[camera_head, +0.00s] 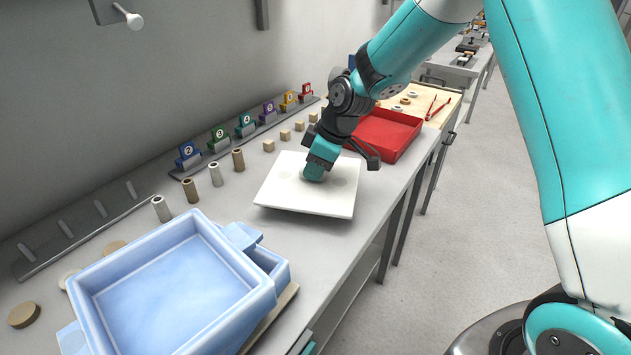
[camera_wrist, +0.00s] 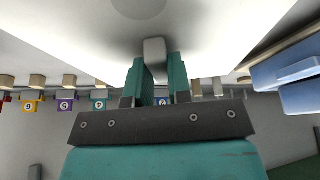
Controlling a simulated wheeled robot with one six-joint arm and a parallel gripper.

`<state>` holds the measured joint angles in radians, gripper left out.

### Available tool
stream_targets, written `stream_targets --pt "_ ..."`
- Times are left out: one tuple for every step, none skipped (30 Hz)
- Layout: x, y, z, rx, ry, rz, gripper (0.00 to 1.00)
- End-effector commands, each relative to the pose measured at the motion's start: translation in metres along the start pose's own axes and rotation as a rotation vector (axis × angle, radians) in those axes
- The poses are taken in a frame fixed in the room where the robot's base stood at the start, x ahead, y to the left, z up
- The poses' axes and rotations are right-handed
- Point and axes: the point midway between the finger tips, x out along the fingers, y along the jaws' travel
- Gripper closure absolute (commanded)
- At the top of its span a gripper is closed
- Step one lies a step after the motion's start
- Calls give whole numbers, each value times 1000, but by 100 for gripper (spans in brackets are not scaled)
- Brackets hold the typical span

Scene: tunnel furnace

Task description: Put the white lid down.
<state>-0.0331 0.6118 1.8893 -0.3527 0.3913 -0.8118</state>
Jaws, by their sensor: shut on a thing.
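The white lid (camera_head: 325,197) is a flat square plate over the middle of the grey bench. My gripper (camera_head: 314,174) comes down from above onto its middle. In the wrist view, the teal fingers of my gripper (camera_wrist: 157,82) are closed on the small grey knob (camera_wrist: 155,52) of the lid, and the lid's white face (camera_wrist: 70,35) fills the top. The knob is hidden by the fingers in the head view. I cannot tell whether the lid touches the bench or hangs just above it.
A light blue open tub (camera_head: 170,285) stands at the near left, apart from the lid. A red tray (camera_head: 388,133) lies beyond the lid. Small cylinders (camera_head: 215,174), wooden cubes (camera_head: 268,146) and numbered coloured tags (camera_head: 219,139) line the wall side. The bench's right edge (camera_head: 380,215) is close to the lid.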

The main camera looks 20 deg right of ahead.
Motion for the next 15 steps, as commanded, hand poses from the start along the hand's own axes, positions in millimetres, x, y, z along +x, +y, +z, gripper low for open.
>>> stream_targets --pt "6 -1 2 0 -1 -3 100" --pt "10 -1 4 1 -2 -3 100" --pt "16 -1 7 0 -2 -4 100" --pt "21 -1 9 0 -2 -4 100" --pt "25 -1 10 1 -2 -4 100" --pt "29 -1 12 1 -2 -3 100" --pt "32 -1 14 1 -1 -3 100" --pt "34 -1 14 1 -1 -2 100" --pt "36 0 15 0 -1 -1 100" --pt "37 0 15 0 0 -1 100" --pt "37 0 16 0 0 0 100" --pt "37 0 15 0 0 0 100" --pt "37 0 15 0 0 0 100" --pt "37 0 15 0 0 0 100" --pt "37 0 15 0 0 0 100"
